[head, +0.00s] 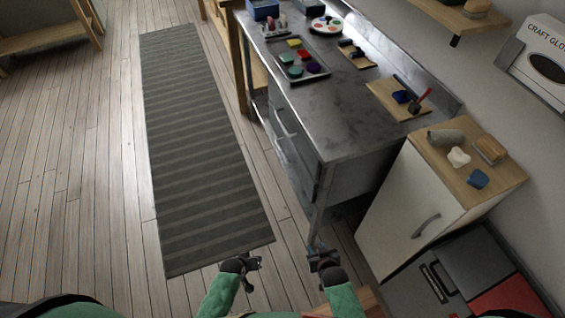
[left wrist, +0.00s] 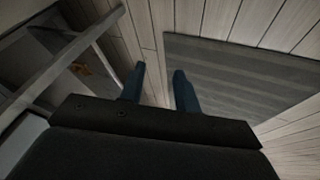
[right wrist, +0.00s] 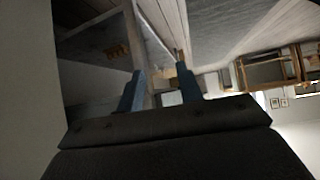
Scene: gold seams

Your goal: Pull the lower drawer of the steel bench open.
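The steel bench (head: 345,125) stands right of centre in the head view. Its drawer front (head: 284,122), with a bar handle, faces left towards the rug and is seen at a steep angle. A lower part of that front is dark, and I cannot clearly make out the lower drawer's edges. The drawers look shut. My right gripper (head: 322,254) is near the bottom of the head view, just in front of the bench's near leg, open and empty. My left gripper (head: 254,262) is left of it, over the floor by the rug's end. Its fingers (left wrist: 160,86) are apart with nothing between them.
A striped grey rug (head: 200,150) lies along the bench's left side, with bare wood floor around it. A white cabinet (head: 400,205) with a wooden top stands close at the right. Paint pots on a tray (head: 312,72) and boards lie on the bench.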

